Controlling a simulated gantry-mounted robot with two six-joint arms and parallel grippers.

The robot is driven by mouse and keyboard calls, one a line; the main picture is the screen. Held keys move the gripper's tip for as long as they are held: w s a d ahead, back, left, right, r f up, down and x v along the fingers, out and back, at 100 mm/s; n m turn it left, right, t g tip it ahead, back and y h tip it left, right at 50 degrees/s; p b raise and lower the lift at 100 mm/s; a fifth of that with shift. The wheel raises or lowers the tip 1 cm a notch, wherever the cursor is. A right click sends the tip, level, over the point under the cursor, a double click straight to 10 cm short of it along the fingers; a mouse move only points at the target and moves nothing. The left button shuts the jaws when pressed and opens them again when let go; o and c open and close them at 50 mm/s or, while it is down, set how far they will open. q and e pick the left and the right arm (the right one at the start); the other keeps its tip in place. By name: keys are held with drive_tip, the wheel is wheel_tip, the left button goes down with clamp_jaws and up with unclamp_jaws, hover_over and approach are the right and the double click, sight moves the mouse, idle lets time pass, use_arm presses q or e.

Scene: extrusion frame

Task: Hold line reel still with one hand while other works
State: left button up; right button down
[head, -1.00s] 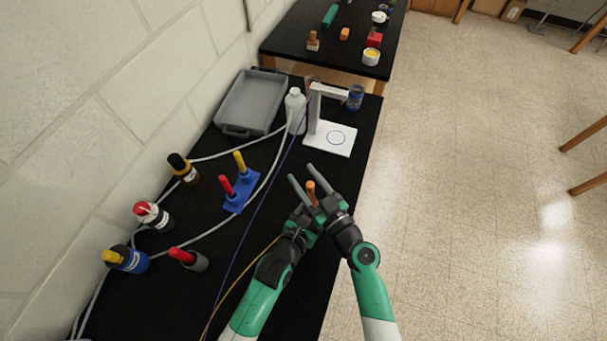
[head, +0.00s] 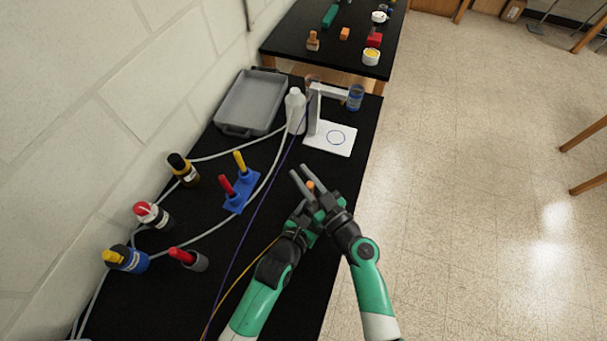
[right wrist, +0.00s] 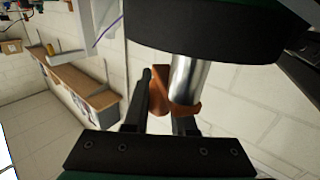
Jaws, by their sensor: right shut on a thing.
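My right gripper (head: 299,170) reaches over the near right part of the black bench, with its two grey fingers close together. An orange piece (head: 310,186), probably part of the line reel, shows between them. In the right wrist view an orange-brown part (right wrist: 158,96) and a silver cylinder (right wrist: 186,78) lie at the dark fingers. The right gripper is shut on this piece. My left gripper (head: 302,222) is just below and beside the right one. Its fingers are mostly hidden, so its jaw state is unclear.
A white stand (head: 330,139), a white bottle (head: 295,110) and a grey tray (head: 251,101) are at the far end. A blue holder (head: 242,193) and several bottles stand left. Cables cross the black bench (head: 225,270). The floor is right.

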drive_tip(key=shift+s+a+f+n+g+y, duration=0.1)
drive_tip(key=shift+s+a+n+g+y, duration=0.25)
drive_tip(key=shift+n+g+y, duration=0.5)
drive_tip(key=shift+s+a+r+n+g+y, duration=0.1)
drive_tip(key=shift+s+a+n+g+y, duration=0.2)
drive_tip(key=shift+n+g+y, duration=0.55)
drive_tip(key=shift+s+a+f+n+g+y, duration=0.1)
drive_tip(key=shift+s+a+n+g+y, duration=0.35)
drive_tip(key=shift+g, duration=0.65)
drive_tip(key=shift+w+d, duration=0.1)
drive_tip(key=shift+w, duration=0.1)
drive_tip(key=c, duration=0.7)
unclamp_jaws()
drive_tip(key=shift+w+t, duration=0.1)
drive_tip(key=shift+t, duration=0.2)
